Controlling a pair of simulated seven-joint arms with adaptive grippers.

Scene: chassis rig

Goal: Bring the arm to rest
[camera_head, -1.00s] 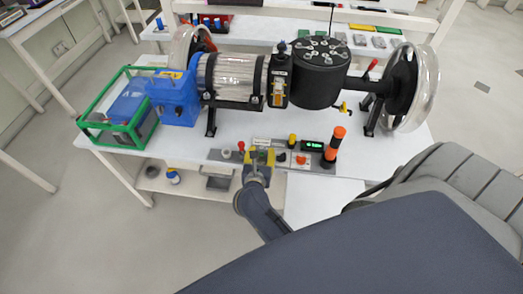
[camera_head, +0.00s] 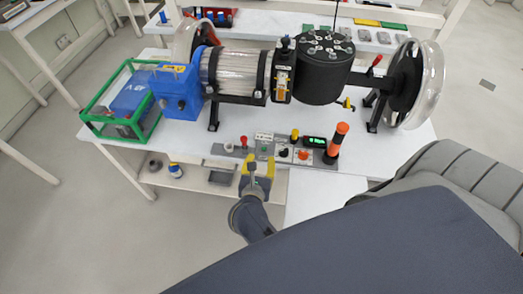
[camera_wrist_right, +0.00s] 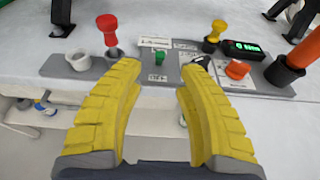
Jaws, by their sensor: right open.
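My right gripper (camera_head: 257,170) is open and empty at the front edge of the white table, just in front of a grey control panel (camera_head: 226,152). In the right wrist view its two yellow fingers (camera_wrist_right: 155,85) stand apart, with nothing between them but the panel edge and floor beyond. A small green button (camera_wrist_right: 161,57) on the panel shows past the fingertips, and a red knob (camera_wrist_right: 107,28) stands to its left. My left gripper is not in view.
The chassis rig stands behind the panel, with a black motor drum (camera_head: 324,80), a blue housing (camera_head: 177,92) and a clear wheel (camera_head: 428,85). An orange and black post (camera_head: 337,140) rises at the panel's right end. A green-framed box (camera_head: 104,122) is at the left.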

